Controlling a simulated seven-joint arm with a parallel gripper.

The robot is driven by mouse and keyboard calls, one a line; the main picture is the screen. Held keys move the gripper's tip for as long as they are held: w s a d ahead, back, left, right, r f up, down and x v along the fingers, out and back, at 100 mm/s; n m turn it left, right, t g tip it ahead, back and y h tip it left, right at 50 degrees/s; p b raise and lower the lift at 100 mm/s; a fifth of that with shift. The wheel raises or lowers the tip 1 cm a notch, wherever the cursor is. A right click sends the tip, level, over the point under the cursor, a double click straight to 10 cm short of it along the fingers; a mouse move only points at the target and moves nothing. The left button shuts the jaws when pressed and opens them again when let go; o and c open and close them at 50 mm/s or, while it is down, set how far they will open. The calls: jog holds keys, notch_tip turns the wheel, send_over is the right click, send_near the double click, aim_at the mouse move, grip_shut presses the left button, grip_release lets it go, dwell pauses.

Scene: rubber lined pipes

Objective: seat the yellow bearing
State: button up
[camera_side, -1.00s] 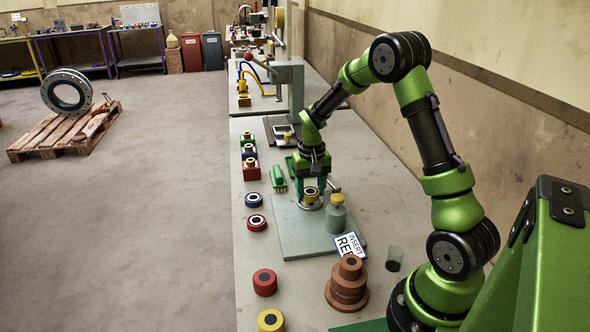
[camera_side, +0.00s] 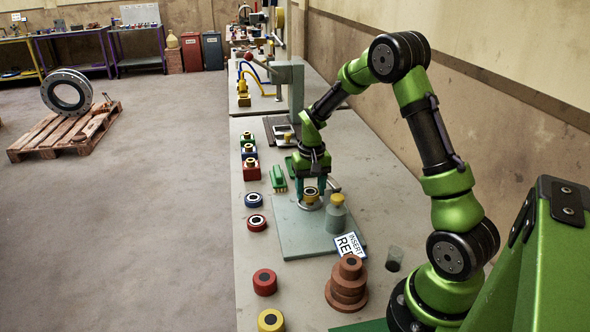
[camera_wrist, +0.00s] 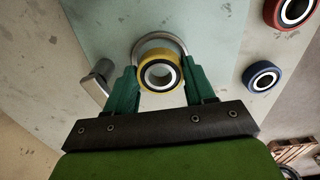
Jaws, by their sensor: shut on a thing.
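The yellow bearing (camera_wrist: 160,56) is a short yellow ring with a dark inner band and a pale open centre. My gripper (camera_wrist: 160,73) is shut on it, with a teal finger on each side. In the wrist view a round metal housing (camera_wrist: 158,38) shows behind the bearing, partly covered by it. In the side view my gripper (camera_side: 311,187) points down, with the yellow bearing (camera_side: 311,191) low over or at the housing (camera_side: 310,205). I cannot tell whether the bearing sits inside the housing or just above it.
The housing stands on a grey-green plate (camera_side: 300,240). A yellow-capped bottle (camera_side: 336,218) stands close on the right. A blue ring (camera_side: 254,200), red ring (camera_side: 257,222) and green brush (camera_side: 277,180) lie left. Brown stacked discs (camera_side: 347,288) and a sign (camera_side: 349,246) are nearer the camera.

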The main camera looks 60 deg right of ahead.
jog(key=shift+f, duration=0.7)
jog(key=o, duration=1.2)
notch_tip(320, 180, up, 16)
jog(key=r, duration=0.1)
jog(key=s+a+r+n+t, duration=0.1)
jog(key=s+a+t, duration=0.1)
jog(key=s+a, duration=0.3)
jog(key=s+a+r+n+t+y, duration=0.1)
jog(key=s+a+r+t, duration=0.1)
jog(key=s+a, duration=0.3)
jog(key=s+a+r+n+t+y, duration=0.1)
jog(key=s+a, duration=0.4)
jog(key=a, duration=0.6)
jog(key=shift+s+r+n+t, duration=0.15)
jog(key=shift+r+n+t, duration=0.4)
jog(key=shift+t, duration=0.55)
